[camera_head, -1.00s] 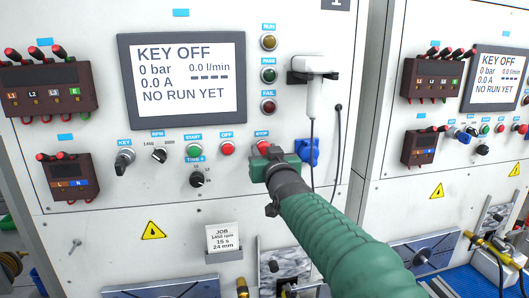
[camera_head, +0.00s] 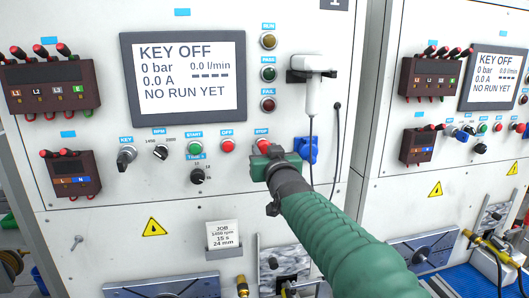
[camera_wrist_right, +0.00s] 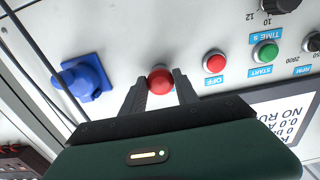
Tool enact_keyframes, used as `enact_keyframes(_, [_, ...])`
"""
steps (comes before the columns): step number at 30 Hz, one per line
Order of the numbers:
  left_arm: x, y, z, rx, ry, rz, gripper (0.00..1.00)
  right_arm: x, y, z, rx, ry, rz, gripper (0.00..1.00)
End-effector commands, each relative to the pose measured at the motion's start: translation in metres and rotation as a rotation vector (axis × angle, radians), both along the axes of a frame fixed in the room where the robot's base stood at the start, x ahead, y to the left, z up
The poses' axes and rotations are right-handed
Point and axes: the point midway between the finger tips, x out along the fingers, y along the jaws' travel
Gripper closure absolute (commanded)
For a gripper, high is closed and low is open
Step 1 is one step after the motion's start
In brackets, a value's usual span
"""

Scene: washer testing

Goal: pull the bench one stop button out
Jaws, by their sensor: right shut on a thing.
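The red stop button (camera_head: 263,146) sits on the white front panel of bench one, under a blue STOP label (camera_head: 262,131). My right gripper (camera_head: 268,156) comes up to it from below, and its green body hides part of the button. In the right wrist view the round red button (camera_wrist_right: 160,80) lies between the tips of the two dark fingers of my right gripper (camera_wrist_right: 161,91), which are shut on it. My left gripper is not in view.
A red OFF button (camera_head: 228,145) and a green START button (camera_head: 194,148) are left of the stop button. A blue socket (camera_head: 306,151) is close on its right. A white scanner (camera_head: 315,95) hangs above with its cord down the panel. The screen (camera_head: 184,80) reads KEY OFF.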

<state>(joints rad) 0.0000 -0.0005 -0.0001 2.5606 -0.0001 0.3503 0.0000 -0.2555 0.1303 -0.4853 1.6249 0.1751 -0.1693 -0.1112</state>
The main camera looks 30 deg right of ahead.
Motion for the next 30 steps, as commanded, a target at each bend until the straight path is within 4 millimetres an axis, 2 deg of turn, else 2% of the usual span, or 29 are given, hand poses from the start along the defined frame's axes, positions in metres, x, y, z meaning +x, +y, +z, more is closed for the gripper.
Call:
enact_keyframes(1, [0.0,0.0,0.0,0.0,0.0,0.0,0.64,0.0,0.001,-0.001,0.001,0.002,0.002,1.0])
enact_keyframes(2, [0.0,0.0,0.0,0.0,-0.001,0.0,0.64,0.001,0.001,-0.001,0.001,0.002,0.003,0.63])
enact_keyframes(6, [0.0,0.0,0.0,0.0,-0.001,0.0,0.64,0.001,0.002,0.0,-0.001,0.001,0.003,0.45])
enact_keyframes(7, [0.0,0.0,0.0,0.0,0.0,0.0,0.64,0.001,0.002,0.0,-0.001,0.001,0.003,0.43])
enact_keyframes(16, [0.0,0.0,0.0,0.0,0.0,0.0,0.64,0.0,0.002,0.001,0.0,-0.001,0.003,0.43])
enact_keyframes(20, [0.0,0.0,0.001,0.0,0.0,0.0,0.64,-0.012,0.007,0.003,0.001,-0.004,0.006,0.43])
enact_keyframes(23, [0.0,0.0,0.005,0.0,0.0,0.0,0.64,-0.032,0.012,0.004,0.006,-0.004,0.008,0.43])
enact_keyframes(26, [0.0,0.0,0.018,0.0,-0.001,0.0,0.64,-0.059,0.017,0.006,0.008,-0.003,0.006,0.43])
enact_keyframes(30, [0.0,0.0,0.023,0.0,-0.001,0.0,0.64,-0.098,0.024,0.004,0.007,-0.005,0.001,0.43])
